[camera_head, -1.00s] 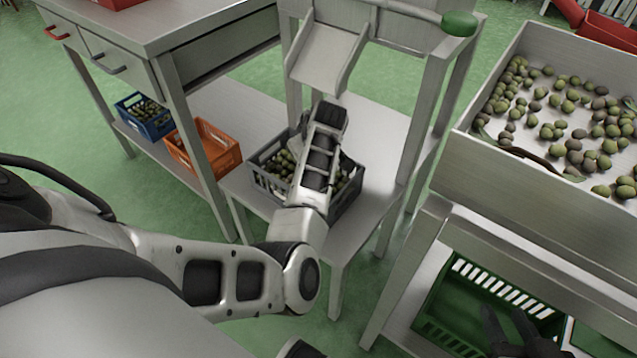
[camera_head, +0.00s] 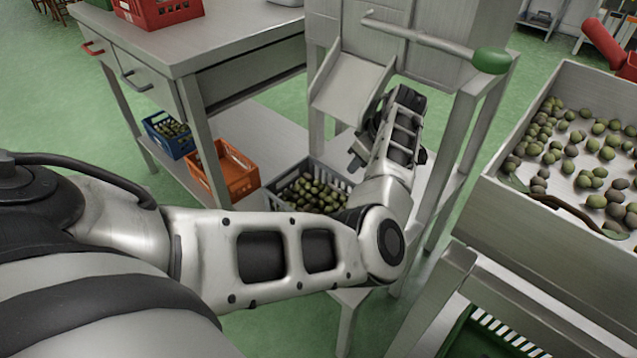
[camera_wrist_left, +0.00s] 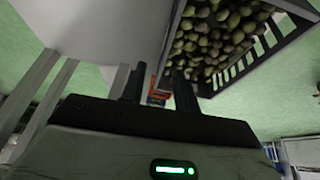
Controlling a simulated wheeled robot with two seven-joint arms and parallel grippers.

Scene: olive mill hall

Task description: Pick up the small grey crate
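The small grey crate (camera_head: 276,202) is full of green and dark olives. It stands on the low shelf under the metal chute, its near right part hidden by my left arm. My left gripper (camera_head: 360,148) is above and to the right of the crate, near the chute's lower end. In the left wrist view its two fingers (camera_wrist_left: 158,78) stand apart with nothing between them. The crate's slotted wall (camera_wrist_left: 262,52) shows at the upper right there, beyond the fingers. I cannot tell whether a finger touches it. My right gripper is not in view.
An orange crate (camera_head: 233,178) and a blue crate (camera_head: 168,141) with olives stand to the left on the lower shelf. The metal chute (camera_head: 345,88) and a green-ended handle (camera_head: 490,61) are close above my gripper. An olive sorting tray (camera_head: 530,215) stands at right.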

